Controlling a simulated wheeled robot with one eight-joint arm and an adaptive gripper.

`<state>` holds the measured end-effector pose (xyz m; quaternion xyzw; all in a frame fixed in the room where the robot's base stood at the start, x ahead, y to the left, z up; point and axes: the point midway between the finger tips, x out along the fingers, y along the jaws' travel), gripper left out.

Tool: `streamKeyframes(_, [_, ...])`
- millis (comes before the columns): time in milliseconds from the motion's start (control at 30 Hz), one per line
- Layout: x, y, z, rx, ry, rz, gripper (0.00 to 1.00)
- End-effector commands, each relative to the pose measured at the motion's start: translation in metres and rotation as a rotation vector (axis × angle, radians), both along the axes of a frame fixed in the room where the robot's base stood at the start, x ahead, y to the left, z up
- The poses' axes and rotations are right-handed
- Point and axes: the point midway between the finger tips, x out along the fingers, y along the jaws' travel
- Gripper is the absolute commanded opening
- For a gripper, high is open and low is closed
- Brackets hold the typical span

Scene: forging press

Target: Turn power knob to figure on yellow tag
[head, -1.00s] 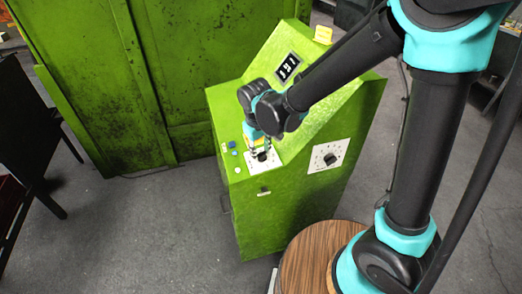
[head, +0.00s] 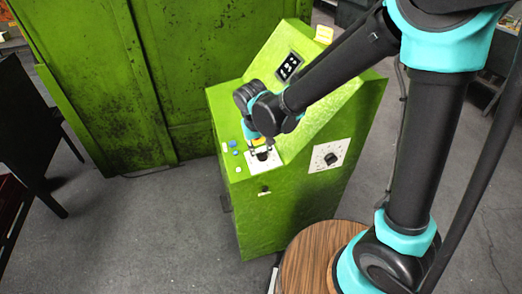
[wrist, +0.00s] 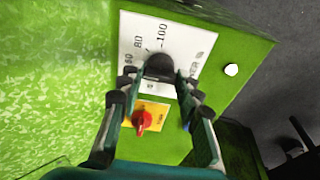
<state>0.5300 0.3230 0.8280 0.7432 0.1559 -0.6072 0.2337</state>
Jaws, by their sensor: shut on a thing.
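The black power knob (wrist: 159,66) sits on a white dial plate (wrist: 130,30) with printed figures; 60, 80 and 100 show in the wrist view. My gripper (wrist: 157,79) is shut on this knob, one finger on each side. In the head view my gripper (head: 262,147) comes down on the sloping console top, and the knob is mostly hidden. The knob's pointer mark is not clear. The yellow tag (head: 324,34) stands on the console's top edge; its figure is too small to read.
The green console (head: 300,205) has a dark display (head: 289,66) with unreadable digits and a second black dial (head: 330,158) on its side. A red switch (wrist: 142,120) on a yellow plate and a white button (wrist: 231,70) lie near the knob. A green press wall (head: 90,80) stands behind.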

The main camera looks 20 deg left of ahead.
Motion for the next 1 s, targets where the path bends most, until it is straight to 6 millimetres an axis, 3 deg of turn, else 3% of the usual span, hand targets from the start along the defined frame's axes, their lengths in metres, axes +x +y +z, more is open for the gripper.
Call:
streamKeyframes(100, [0.0,0.0,0.0,0.001,-0.001,0.0,0.05])
streamKeyframes(133, [0.0,0.0,0.0,0.001,-0.001,0.0,0.38])
streamKeyframes(267, [0.0,0.0,0.0,0.0,-0.001,0.001,0.54])
streamKeyframes(667, [-0.001,0.0,0.005,0.0,0.0,0.001,0.55])
streamKeyframes(1000, [-0.013,0.003,0.059,0.0,-0.001,0.002,0.55])
